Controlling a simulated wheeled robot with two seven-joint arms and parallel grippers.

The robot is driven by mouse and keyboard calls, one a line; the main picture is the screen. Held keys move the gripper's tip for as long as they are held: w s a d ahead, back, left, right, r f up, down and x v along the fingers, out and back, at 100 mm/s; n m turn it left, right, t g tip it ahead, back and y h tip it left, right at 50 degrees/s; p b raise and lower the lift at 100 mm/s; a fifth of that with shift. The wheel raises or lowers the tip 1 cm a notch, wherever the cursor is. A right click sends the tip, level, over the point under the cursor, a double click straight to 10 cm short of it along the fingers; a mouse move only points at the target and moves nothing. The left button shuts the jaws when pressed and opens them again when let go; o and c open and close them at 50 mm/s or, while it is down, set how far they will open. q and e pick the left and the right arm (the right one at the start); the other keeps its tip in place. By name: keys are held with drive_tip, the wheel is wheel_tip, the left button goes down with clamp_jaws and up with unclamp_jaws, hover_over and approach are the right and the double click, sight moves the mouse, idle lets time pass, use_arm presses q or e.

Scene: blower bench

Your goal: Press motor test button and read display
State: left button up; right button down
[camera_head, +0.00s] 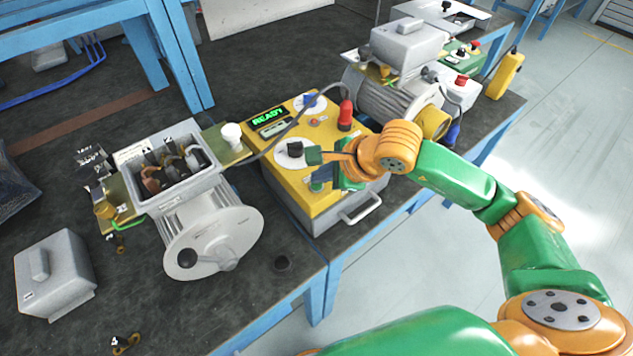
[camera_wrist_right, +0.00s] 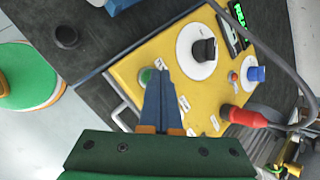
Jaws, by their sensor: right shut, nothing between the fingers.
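The yellow test box (camera_head: 340,150) stands on the bench, and its display (camera_head: 270,115) reads "READY" in green. In the right wrist view the yellow panel (camera_wrist_right: 135,70) carries a green button (camera_wrist_right: 146,76), a black knob on a white dial (camera_wrist_right: 203,50), a blue knob (camera_wrist_right: 256,74) and a red plug (camera_wrist_right: 243,116). My right gripper (camera_head: 318,170) is shut and empty over the panel's near part. In the right wrist view its fingertips (camera_wrist_right: 160,78) appear beside the green button; whether they touch it I cannot tell. My left gripper is not in view.
An opened grey motor (camera_head: 205,235) with exposed terminals stands left of the box. Its grey cover (camera_head: 55,275) lies at the far left. The bench front holds small loose parts.

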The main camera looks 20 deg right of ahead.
sight(320, 185)
drive_tip(key=shift+f, duration=0.1)
idle(0.5)
drive_tip(key=shift+r+p, duration=0.3)
drive_tip(key=shift+r, duration=0.5)
drive_tip(key=shift+r+p, duration=1.7)
drive_tip(key=shift+r, duration=0.9)
drive_tip(key=shift+f, duration=0.1)
